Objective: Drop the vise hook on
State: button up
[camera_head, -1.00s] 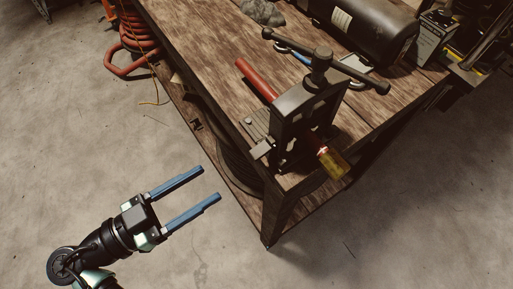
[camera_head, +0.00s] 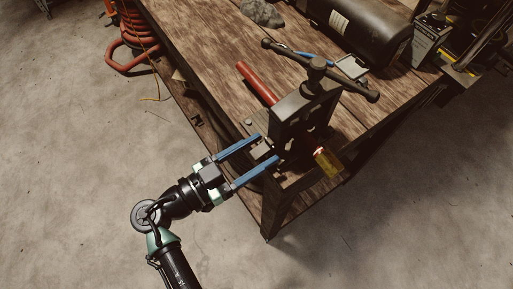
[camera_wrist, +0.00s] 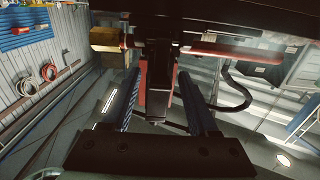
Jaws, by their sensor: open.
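The dark metal crimper (camera_head: 302,108), a vise-like press with a T-handle (camera_head: 318,65) on top, stands at the table's near corner. A small grey metal piece (camera_head: 261,151), which looks like the vise hook, sticks out of its near left side. My gripper (camera_head: 268,148) is open, its two blue fingers reaching to that side with the grey piece between them. In the wrist view a dark bar with red edges (camera_wrist: 159,92) shows between my fingers (camera_wrist: 163,98). I cannot tell whether the fingers touch it. The fingertips are partly hidden against the crimper.
A red hose or rod (camera_head: 257,83) enters the crimper from behind, and a yellow-brass end (camera_head: 328,163) sticks out in front. A black tank (camera_head: 365,35) lies at the back of the wooden table (camera_head: 205,60).

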jog(key=shift+c, duration=0.2)
grip_shut()
jog(key=shift+f, duration=0.1)
jog(key=shift+f+b, duration=0.25)
jog(key=shift+b, duration=1)
jog(key=shift+t+h+b, duration=0.3)
jog(key=shift+h+b, duration=0.1)
jog(key=shift+b, duration=0.25)
jog(key=shift+r, duration=0.25)
